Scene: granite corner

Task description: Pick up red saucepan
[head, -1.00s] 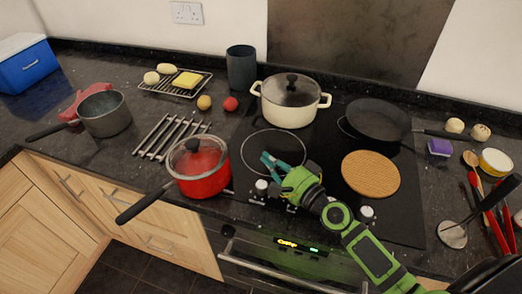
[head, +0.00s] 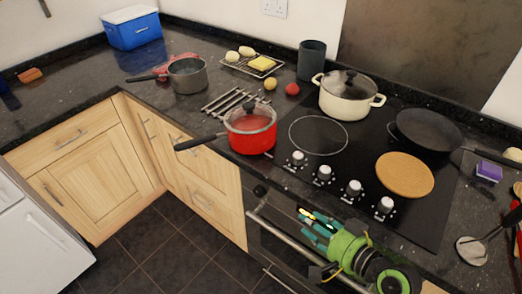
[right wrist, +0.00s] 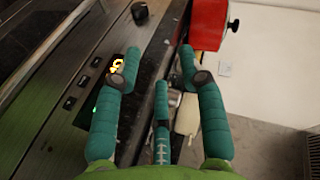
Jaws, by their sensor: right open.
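The red saucepan (head: 250,138) with a glass lid stands at the front left of the black hob, its dark handle (head: 200,142) pointing left past the counter edge. My right gripper (head: 312,228) is open and empty in front of the oven, below the counter edge and to the right of the saucepan. In the right wrist view, its teal fingers (right wrist: 158,65) are spread, and part of the red saucepan (right wrist: 208,22) shows at the top, beyond the fingertips. My left gripper is not in view.
A cream pot (head: 346,104), a black frying pan (head: 428,129) and a round cork mat (head: 404,176) are on the hob. A grey saucepan (head: 188,76) and a metal rack (head: 234,103) are behind the red saucepan. The oven handle (head: 285,240) is near my right gripper.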

